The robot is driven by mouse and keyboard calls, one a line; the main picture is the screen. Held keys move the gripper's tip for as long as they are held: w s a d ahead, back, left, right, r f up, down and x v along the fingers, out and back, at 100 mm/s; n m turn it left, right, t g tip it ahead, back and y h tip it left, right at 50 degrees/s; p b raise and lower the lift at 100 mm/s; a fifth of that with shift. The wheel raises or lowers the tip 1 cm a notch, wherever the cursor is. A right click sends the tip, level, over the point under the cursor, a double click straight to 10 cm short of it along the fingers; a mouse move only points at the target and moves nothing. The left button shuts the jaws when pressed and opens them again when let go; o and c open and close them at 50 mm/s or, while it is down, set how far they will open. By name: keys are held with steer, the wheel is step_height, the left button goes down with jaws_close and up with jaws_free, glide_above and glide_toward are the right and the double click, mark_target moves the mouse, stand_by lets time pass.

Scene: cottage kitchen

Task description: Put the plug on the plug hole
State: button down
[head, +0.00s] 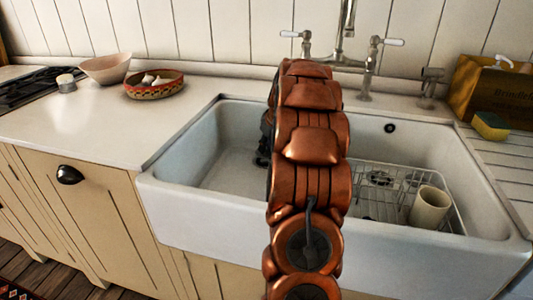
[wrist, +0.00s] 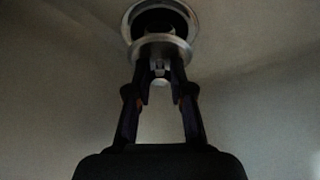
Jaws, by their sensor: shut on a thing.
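In the wrist view, my gripper (wrist: 160,82) is shut on the plug (wrist: 162,46), a round, silvery metal piece held at the fingertips. The plug hole (wrist: 160,15) shows just beyond it as a dark opening with a shiny metal rim. The plug overlaps the near edge of the hole in this view; I cannot tell whether they touch. In the head view, my copper-coloured arm reaches down into the white sink (head: 215,212) and hides the plug and most of the gripper. Only a dark part shows at the arm's left side.
A wire rack (head: 392,190) with a cream cup (head: 430,207) stands in the sink's right part. The tap (head: 345,45) rises behind the arm. A yellow-green sponge (head: 490,126) lies on the right drainer. The sink floor left of my arm looks clear.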

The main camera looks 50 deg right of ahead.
mark_target(266, 153)
steer(key=shift+f, duration=1.4)
steer(key=shift+f, duration=0.25)
steer(key=c, duration=1)
jaws_free()
steer(key=shift+c, duration=0.2)
steer(key=shift+s+r, duration=0.1)
steer(key=shift+r, duration=0.4)
steer(key=v, duration=1.1)
steer(key=shift+r, duration=0.15)
steer(key=shift+s, duration=0.15)
